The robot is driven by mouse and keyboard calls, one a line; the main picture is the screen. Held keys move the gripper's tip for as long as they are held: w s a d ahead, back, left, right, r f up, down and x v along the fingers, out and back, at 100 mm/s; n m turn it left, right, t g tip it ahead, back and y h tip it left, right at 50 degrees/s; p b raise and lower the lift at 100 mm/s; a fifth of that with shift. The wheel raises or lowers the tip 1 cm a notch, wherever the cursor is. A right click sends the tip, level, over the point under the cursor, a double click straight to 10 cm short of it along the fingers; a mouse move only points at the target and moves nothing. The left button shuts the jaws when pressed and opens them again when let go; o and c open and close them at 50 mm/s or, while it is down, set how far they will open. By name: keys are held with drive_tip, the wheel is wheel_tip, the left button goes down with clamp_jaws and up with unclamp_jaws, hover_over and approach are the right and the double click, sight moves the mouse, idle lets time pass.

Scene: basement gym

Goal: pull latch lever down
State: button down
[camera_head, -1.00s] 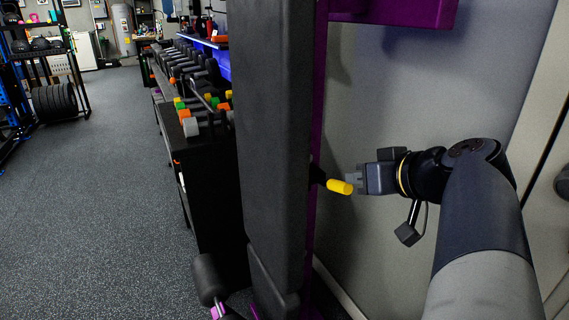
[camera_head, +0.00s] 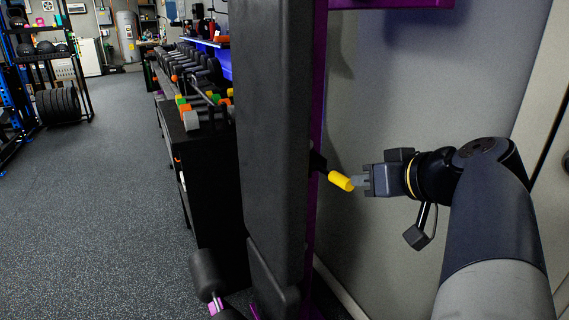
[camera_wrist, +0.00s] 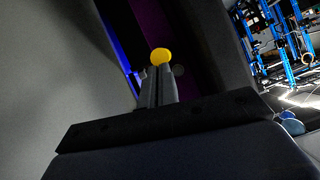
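The latch lever has a yellow grip (camera_head: 341,180) on a dark arm beside the purple upright of the padded bench. The lever slopes down to the right. My gripper (camera_head: 360,182) comes from the right, with its fingertips at the grip's outer end; I cannot tell whether they touch it. In the wrist view the grip's round yellow end (camera_wrist: 161,56) shows just beyond my fingers (camera_wrist: 159,86). The fingers are close together with only a thin line between them, and the grip does not appear to be between them.
The tall black pad (camera_head: 272,130) and purple upright (camera_head: 315,120) stand left of my gripper. A grey wall (camera_head: 420,90) is behind it. A dumbbell rack (camera_head: 195,110) is further left. The floor (camera_head: 110,200) at left is open.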

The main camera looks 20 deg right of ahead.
drive_tip(key=shift+f, duration=0.35)
wheel_tip(320, 180, up, 11)
drive_tip(key=p, duration=0.4)
drive_tip(key=shift+f, duration=0.2)
wheel_tip(320, 180, down, 6)
drive_tip(key=w+p, duration=0.1)
drive_tip(key=shift+w+a+f, duration=0.2)
drive_tip(key=shift+w, duration=0.2)
idle(0.4)
drive_tip(key=shift+f, duration=0.1)
